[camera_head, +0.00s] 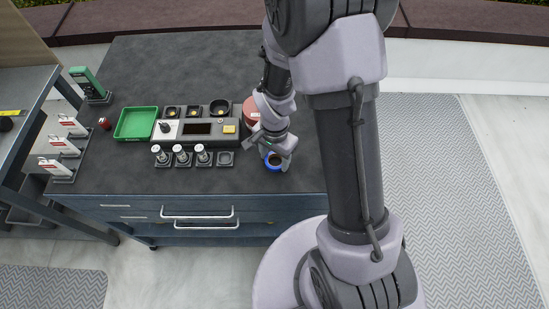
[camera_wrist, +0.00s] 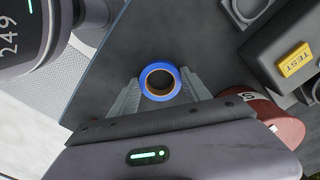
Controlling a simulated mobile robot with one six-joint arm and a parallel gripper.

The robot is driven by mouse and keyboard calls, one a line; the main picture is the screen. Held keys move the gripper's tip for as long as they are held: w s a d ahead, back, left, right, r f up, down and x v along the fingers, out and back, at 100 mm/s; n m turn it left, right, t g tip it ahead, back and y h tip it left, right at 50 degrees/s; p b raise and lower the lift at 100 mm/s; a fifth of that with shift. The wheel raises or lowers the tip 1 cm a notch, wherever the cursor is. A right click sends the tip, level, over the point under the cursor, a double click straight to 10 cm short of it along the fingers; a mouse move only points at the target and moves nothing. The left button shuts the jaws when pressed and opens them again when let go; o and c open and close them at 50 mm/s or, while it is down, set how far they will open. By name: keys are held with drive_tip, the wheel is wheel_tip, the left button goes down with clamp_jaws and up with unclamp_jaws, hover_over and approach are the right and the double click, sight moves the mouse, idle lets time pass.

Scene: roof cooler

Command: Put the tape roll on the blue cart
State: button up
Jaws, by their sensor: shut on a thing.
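The tape roll is a blue ring with a tan core. In the head view the tape roll (camera_head: 273,168) is at the front right part of the dark top of the cart (camera_head: 240,185), which has blue-grey drawers. My gripper (camera_head: 277,154) reaches down from above with its jaws around the roll. In the wrist view the tape roll (camera_wrist: 145,84) sits between the two grey fingers of my gripper (camera_wrist: 161,88), which are shut on it. I cannot tell whether the roll touches the cart top.
A control box (camera_head: 196,130) with a yellow TEST label, several small holders and a green tray (camera_head: 136,123) stand to the left. A red round thing (camera_head: 251,108) is close behind my gripper. A grey bench (camera_head: 22,115) is at the far left. The cart's back middle is bare.

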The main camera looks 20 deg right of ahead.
drive_tip(key=o, duration=0.9)
drive_tip(key=shift+f, duration=0.1)
drive_tip(key=o, duration=0.4)
drive_tip(key=shift+o, duration=0.2)
drive_tip(key=shift+r, duration=0.2)
wheel_tip(320, 180, up, 19)
drive_tip(key=n+t+p, duration=0.1)
drive_tip(key=p, duration=0.3)
drive_tip(key=s+a+r+n+t+y, duration=0.1)
drive_tip(key=s+a+r+n+t, duration=0.1)
drive_tip(key=s+r, duration=0.4)
drive_tip(key=s+a+r+n+t+y, duration=0.1)
drive_tip(key=s+a+r+n+t, duration=0.1)
drive_tip(key=s+r, duration=0.5)
drive_tip(key=shift+r+n+t, duration=0.4)
drive_tip(key=shift+r+n, duration=0.3)
drive_tip(key=shift+r, duration=0.15)
